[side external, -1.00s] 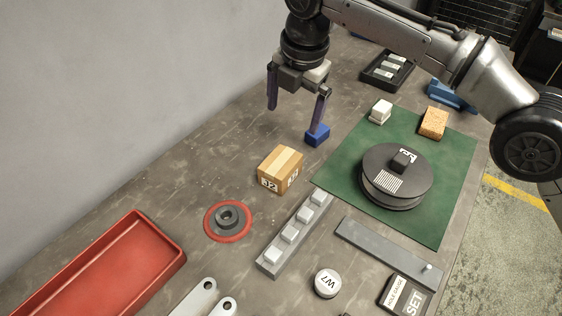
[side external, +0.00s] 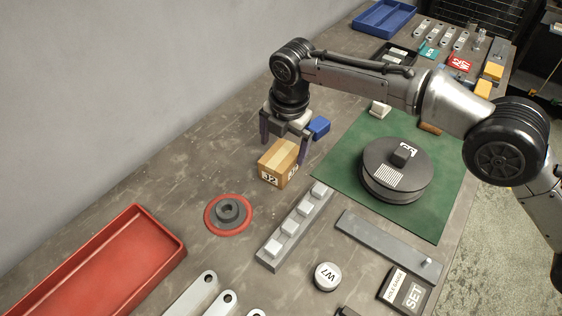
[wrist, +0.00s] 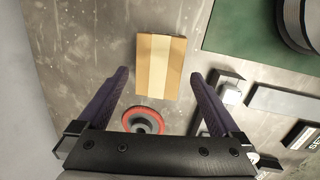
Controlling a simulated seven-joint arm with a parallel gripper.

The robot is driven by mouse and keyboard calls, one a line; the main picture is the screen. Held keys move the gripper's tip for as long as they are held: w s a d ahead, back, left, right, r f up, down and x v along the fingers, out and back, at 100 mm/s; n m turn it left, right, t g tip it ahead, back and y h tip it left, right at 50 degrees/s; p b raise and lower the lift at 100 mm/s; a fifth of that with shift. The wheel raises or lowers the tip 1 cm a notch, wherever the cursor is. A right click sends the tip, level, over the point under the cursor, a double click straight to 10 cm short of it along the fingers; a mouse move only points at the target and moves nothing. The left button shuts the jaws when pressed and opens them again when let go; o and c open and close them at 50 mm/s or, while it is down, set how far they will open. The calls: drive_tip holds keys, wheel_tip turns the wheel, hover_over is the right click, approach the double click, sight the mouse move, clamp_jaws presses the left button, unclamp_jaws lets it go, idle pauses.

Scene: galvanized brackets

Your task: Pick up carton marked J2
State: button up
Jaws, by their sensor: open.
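The carton marked J2 (side external: 277,165) is a small brown box with a pale tape strip and white labels. It sits upright on the grey worktable. My gripper (side external: 284,151) is open and low over the carton in the side view, its purple fingers pointing down. One finger shows at the carton's left far side and the other near its right side. In the wrist view the carton (wrist: 160,66) lies ahead of the gap between the two fingers (wrist: 162,84). I cannot tell whether either finger touches it. Nothing is between the fingers' pads in that view.
A blue block (side external: 319,126) stands just behind the gripper. A red ring with a grey hub (side external: 229,213) and a grey strip with several pale blocks (side external: 270,256) lie nearby. A green mat (side external: 340,173) bears a dark round stack (side external: 376,190). A red tray (side external: 178,252) is at front left.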

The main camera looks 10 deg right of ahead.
sight(282, 155)
drive_tip(key=shift+w+f, duration=0.15)
drive_tip(key=shift+f, duration=0.6)
drive_tip(key=shift+w+f, duration=0.15)
drive_tip(key=shift+f, duration=0.6)
drive_tip(key=shift+a+f, duration=0.1)
drive_tip(key=shift+f, duration=0.15)
drive_tip(key=shift+c, duration=0.2)
drive_tip(key=c, duration=1.2)
drive_tip(key=shift+c, duration=0.6)
drive_tip(key=shift+r, duration=0.15)
